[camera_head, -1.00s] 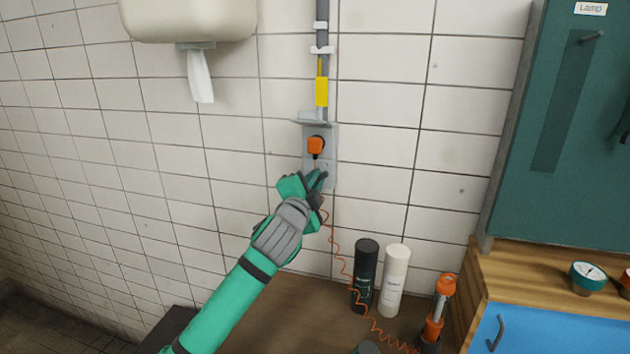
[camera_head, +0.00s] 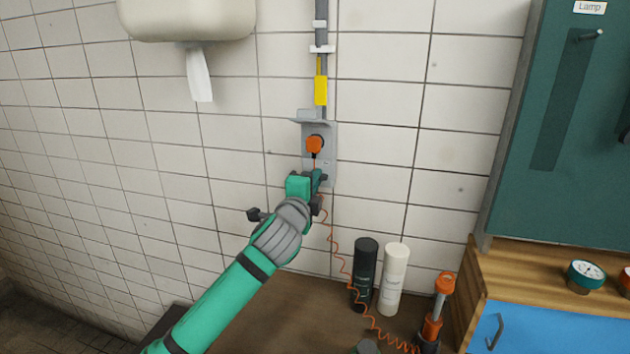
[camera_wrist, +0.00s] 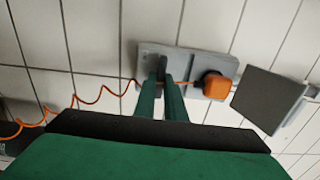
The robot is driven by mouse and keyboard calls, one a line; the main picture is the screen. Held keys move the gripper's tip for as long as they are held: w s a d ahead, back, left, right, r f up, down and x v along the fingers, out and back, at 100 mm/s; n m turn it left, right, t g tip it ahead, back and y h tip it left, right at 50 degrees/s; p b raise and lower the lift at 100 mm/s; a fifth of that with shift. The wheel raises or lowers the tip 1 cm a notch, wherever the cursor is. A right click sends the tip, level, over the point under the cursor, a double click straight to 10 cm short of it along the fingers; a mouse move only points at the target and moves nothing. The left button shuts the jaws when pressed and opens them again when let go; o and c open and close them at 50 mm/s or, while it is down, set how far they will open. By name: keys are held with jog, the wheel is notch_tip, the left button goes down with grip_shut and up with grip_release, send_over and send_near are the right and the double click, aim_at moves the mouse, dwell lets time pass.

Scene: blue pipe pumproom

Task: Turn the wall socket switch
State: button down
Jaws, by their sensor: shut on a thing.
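The grey wall socket plate (camera_head: 331,141) is fixed to the tiled wall below a grey conduit. An orange plug (camera_head: 314,144) sits in its upper part, and it also shows in the wrist view (camera_wrist: 215,85). My gripper (camera_head: 321,178) is at the lower part of the plate, below the plug. In the wrist view its two green fingers (camera_wrist: 162,84) are close together at the plate (camera_wrist: 149,50), shut on the switch, which the fingertips mostly hide. How far the switch is turned cannot be told.
An orange coiled cord (camera_head: 338,258) hangs from the plug down to the brown bench. A black bottle (camera_head: 364,275) and a white bottle (camera_head: 394,280) stand right of it. A grey hood (camera_wrist: 268,99) juts out above the plug. A green cabinet (camera_head: 570,130) is at right.

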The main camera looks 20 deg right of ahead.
jog(key=shift+d, duration=0.1)
jog(key=c, duration=1.8)
grip_release()
jog(key=shift+s, duration=0.1)
jog(key=v, duration=1)
jog(key=shift+s+a, duration=0.3)
